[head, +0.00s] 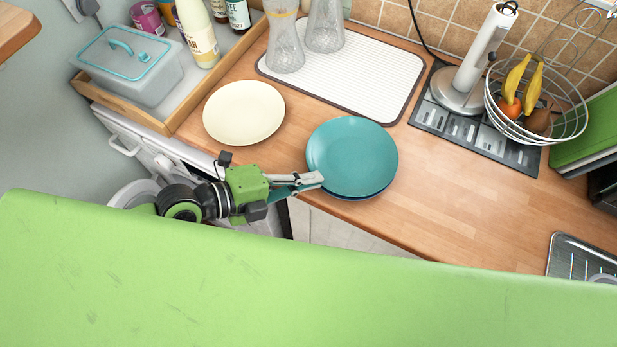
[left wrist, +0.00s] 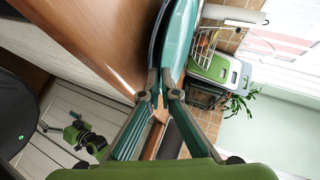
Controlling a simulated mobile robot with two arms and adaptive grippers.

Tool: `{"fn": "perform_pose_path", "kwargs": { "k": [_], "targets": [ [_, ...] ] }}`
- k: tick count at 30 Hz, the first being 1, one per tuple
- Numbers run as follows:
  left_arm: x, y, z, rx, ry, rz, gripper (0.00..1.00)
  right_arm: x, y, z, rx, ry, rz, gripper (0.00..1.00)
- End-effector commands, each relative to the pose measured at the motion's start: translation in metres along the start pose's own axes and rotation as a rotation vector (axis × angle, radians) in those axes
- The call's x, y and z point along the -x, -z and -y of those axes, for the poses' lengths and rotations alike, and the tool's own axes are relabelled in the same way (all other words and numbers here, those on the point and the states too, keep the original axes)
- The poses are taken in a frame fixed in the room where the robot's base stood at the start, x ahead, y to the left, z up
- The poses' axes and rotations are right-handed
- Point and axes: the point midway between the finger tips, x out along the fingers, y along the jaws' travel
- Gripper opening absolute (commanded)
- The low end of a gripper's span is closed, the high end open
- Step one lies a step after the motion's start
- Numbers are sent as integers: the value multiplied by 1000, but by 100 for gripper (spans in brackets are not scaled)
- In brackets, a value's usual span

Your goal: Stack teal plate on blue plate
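The teal plate (head: 352,156) lies on top of the blue plate (head: 362,196) near the counter's front edge. Only a dark blue rim shows below the teal one. My left gripper (head: 318,178) is at the left front rim of the plates. In the left wrist view its fingers (left wrist: 159,95) close in on the rim of the teal plate (left wrist: 184,45), with the blue plate (left wrist: 155,35) beside it. The exact contact is hard to see. A small green and black arm part, apparently of my right arm (left wrist: 85,138), shows low down; its fingers are too small to judge.
A cream plate (head: 244,112) lies to the left. Behind are a drying mat (head: 345,80) with glass vessels, a paper towel holder (head: 474,70) and a wire fruit basket (head: 560,120). The wooden counter (head: 470,205) is clear to the right. A large green surface (head: 300,290) fills the foreground.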

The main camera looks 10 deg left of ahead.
Motion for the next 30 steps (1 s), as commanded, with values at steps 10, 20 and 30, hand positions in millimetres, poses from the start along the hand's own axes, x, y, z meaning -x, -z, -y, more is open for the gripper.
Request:
{"fn": "perform_pose_path", "kwargs": {
  "k": [10, 20, 30],
  "targets": [
    [0, 0, -4, 3, -10, -1, 21, 0, 0, 1, 0, 1, 1, 93],
    [1, 0, -3, 2, -7, 0, 21, -1, -1, 0, 2, 0, 1, 93],
    [33, 0, -6, -3, -11, -3, 21, -12, -3, -4, 4, -4, 2, 93]
  ]
}}
